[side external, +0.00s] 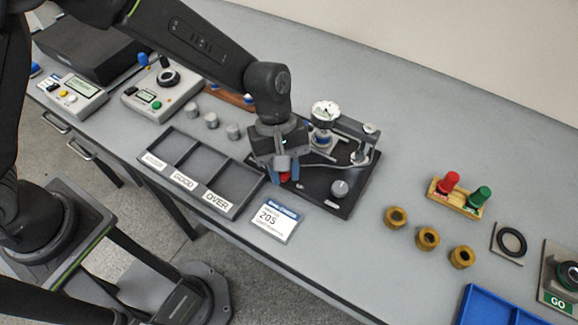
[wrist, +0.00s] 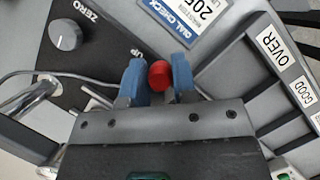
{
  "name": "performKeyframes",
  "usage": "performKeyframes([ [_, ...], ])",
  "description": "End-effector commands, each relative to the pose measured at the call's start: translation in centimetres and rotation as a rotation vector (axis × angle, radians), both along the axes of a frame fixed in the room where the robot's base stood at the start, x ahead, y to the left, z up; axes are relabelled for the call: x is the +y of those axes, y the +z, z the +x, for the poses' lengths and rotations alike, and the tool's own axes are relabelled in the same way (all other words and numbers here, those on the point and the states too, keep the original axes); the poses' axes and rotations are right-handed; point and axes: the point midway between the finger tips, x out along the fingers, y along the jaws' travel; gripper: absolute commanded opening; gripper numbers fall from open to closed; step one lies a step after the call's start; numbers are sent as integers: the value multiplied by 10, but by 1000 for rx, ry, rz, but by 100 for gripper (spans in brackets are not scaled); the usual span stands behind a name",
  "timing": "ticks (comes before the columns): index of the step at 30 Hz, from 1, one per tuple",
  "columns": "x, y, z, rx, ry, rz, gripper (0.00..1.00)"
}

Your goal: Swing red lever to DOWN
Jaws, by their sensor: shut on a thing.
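The red lever's knob (wrist: 159,75) sits between the two blue fingertips of my gripper (wrist: 155,78) in the wrist view, with the label "UP" on the black plate next to it. In the side external view my gripper (side external: 283,172) is low over the left part of the black gauge plate (side external: 322,199), and only a bit of the red knob (side external: 285,177) shows beside the fingers. My gripper is shut on the knob. The lever's shaft and any DOWN mark are hidden under the gripper.
A dial gauge stand (side external: 326,112) rises behind my gripper, with a grey ZERO knob (side external: 340,188) on the plate. The sorting tray (side external: 240,203) is close on the left. A DIAL CHECK card (side external: 274,221) lies in front. Brass rings (side external: 428,238) lie to the right.

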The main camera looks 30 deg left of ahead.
Motion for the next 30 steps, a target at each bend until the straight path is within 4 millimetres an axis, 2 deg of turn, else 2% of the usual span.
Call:
performKeyframes([
  [14, 17, 1, -5, 1, -455, -1, 2],
  [30, 36, 1, -1, 0, -968, 0, 2],
])
